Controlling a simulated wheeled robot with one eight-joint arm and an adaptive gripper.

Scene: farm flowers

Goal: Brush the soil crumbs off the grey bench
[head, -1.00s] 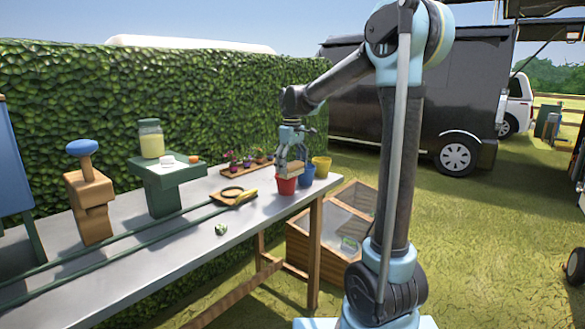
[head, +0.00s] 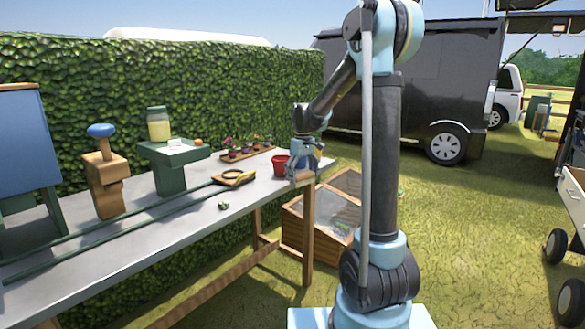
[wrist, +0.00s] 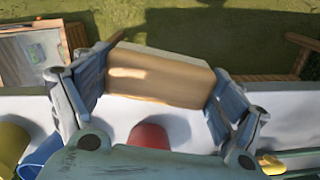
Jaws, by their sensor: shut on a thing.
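The long grey bench (head: 150,235) runs along the hedge; its pale top also shows in the wrist view (wrist: 105,108). My gripper (head: 302,180) is near the bench's right end, beside the red pot. In the wrist view, my gripper (wrist: 158,88) is shut on a tan block-shaped brush (wrist: 160,75), held crosswise between both fingers. The brush overlaps the bench edge and the grass in that view. I cannot tell whether it touches the bench. Its underside is hidden, and I cannot make out soil crumbs.
A red pot (head: 280,165) stands left of my gripper; blue (wrist: 42,158) and yellow (wrist: 12,140) pots show in the wrist view. A flower tray (head: 247,152), a yellow-and-black tool (head: 236,177) and a small green lump (head: 223,205) lie on the bench. Wooden frames (head: 322,215) stand beyond its right end.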

